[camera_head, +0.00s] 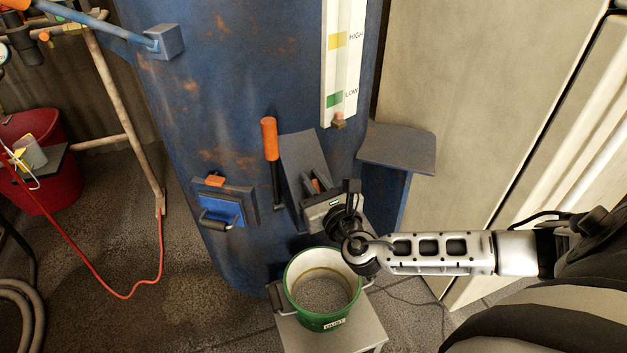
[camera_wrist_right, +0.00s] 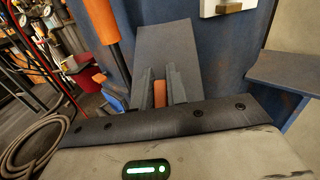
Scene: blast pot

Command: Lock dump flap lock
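My right gripper (camera_head: 317,185) is in front of the blue pot, at the foot of a sloping grey plate (camera_head: 305,152). In the right wrist view the two grey fingers (camera_wrist_right: 160,88) stand a little apart. A small orange piece (camera_wrist_right: 160,94), which may be the dump flap lock, shows between them and nearly fills the gap. An orange-gripped lever (camera_head: 269,140) stands just left of the plate and also shows in the wrist view (camera_wrist_right: 102,20). My left gripper is not in view.
A green dust bucket (camera_head: 323,318) with grey grit stands on a small stool (camera_head: 362,335) below my right gripper. A blue hatch with an orange latch (camera_head: 215,181) is to the left. A grey shelf (camera_head: 398,147) juts out at the right. A red hose (camera_head: 122,296) lies on the floor.

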